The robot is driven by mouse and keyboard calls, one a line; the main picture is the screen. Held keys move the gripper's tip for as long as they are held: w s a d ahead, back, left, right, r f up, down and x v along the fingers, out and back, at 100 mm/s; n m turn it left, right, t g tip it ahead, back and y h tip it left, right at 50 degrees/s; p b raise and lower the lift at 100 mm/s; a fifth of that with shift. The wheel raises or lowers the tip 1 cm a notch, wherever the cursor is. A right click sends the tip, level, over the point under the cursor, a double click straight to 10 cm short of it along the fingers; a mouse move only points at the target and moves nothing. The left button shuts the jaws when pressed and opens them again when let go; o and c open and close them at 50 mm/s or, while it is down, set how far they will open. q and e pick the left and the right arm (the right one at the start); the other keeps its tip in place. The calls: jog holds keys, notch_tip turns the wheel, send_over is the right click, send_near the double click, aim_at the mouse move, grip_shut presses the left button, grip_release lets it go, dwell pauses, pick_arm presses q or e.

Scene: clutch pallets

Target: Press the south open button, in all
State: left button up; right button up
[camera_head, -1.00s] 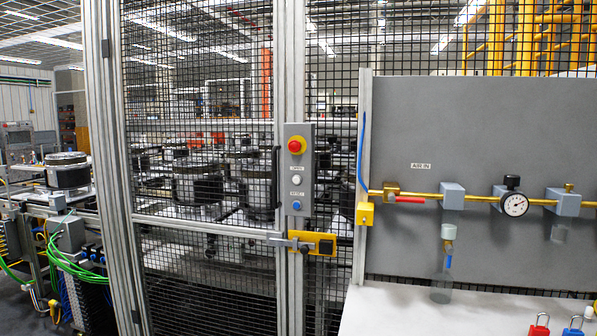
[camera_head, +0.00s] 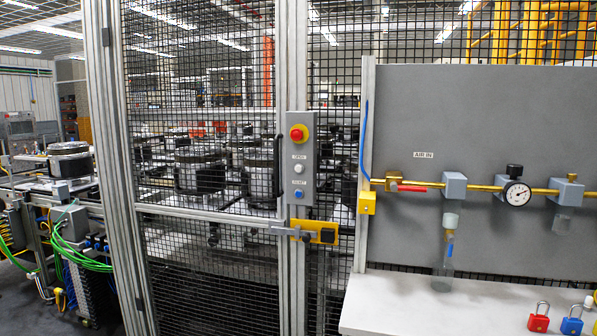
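A grey control box (camera_head: 301,158) is mounted on the aluminium post beside the mesh gate. It carries a red emergency button on a yellow collar (camera_head: 297,134) at the top. A white button (camera_head: 299,169) sits in the middle and a blue button (camera_head: 298,194) sits at the bottom. Small labels show above the white and blue buttons, but I cannot read them surely. Neither of my grippers shows in the head view.
A yellow latch (camera_head: 316,232) with a handle spans the gate's edge below the box. To the right, a grey panel (camera_head: 470,110) carries a brass air line and a gauge (camera_head: 517,193) above a white bench (camera_head: 420,305) with red (camera_head: 538,320) and blue (camera_head: 572,322) padlocks. A conveyor stands left.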

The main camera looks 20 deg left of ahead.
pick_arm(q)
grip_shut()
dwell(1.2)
